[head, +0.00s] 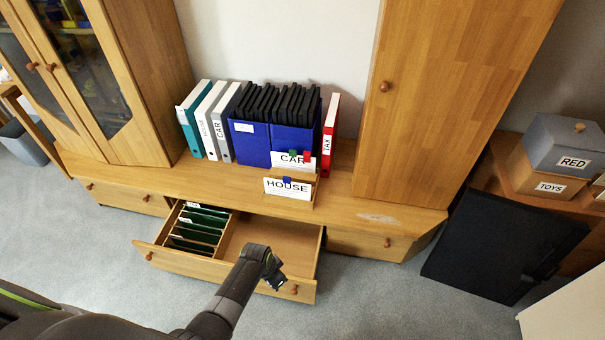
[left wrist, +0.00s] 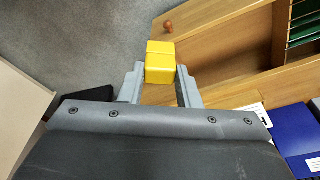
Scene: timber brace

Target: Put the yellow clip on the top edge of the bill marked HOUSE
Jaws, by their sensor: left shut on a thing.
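The bill marked HOUSE (head: 287,188) stands in a small wooden holder (head: 314,190) on the cabinet top, with a blue clip (head: 287,181) on its top edge. The bill marked CAR (head: 293,161) stands behind it with green and red clips. My left gripper (head: 275,282) is at the front of the open drawer, lower than the bills and apart from them. In the left wrist view it is shut on the yellow clip (left wrist: 160,62). The clip is hidden in the head view. My right gripper is not in view.
The pulled-out drawer (head: 270,243) holds green hanging files at its left; its right part is empty. Blue magazine files (head: 249,143) and binders stand behind the bills, with a red TAX binder (head: 329,136) at the right. A tall cupboard (head: 450,100) stands further right.

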